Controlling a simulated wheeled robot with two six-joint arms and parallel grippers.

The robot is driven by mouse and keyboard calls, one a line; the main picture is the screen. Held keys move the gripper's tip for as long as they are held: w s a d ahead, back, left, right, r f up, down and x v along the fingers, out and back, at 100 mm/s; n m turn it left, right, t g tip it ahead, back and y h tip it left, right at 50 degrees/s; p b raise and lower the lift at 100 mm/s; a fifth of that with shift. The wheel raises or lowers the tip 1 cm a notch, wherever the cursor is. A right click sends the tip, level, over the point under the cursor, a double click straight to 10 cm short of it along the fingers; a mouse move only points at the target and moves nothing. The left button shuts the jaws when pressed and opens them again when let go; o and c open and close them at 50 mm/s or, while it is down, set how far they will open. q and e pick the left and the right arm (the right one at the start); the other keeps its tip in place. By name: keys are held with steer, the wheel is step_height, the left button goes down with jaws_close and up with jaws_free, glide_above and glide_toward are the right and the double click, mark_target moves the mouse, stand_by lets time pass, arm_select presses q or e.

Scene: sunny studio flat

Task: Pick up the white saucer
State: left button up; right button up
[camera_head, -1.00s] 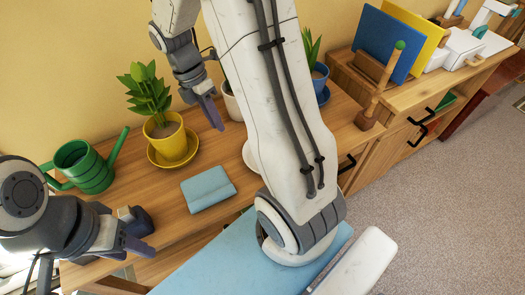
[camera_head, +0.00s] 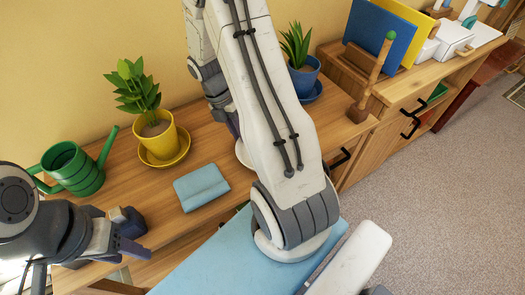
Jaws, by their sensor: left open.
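My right gripper (camera_head: 233,124) points down over the back of the top, mostly hidden behind that arm. Its jaw opening does not show. My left gripper (camera_head: 134,236) is open and empty at the front left edge of the top.
A yellow pot (camera_head: 158,138) with a plant stands on a yellow saucer (camera_head: 180,157). A green watering can (camera_head: 72,168) is at left, a folded blue cloth (camera_head: 201,187) in front. A blue potted plant (camera_head: 303,80) and a wooden rack (camera_head: 340,62) stand right.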

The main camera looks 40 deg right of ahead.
steer(key=shift+s+f, duration=0.2)
steer(key=shift+f, duration=0.3)
jaws_close()
stand_by(1.1)
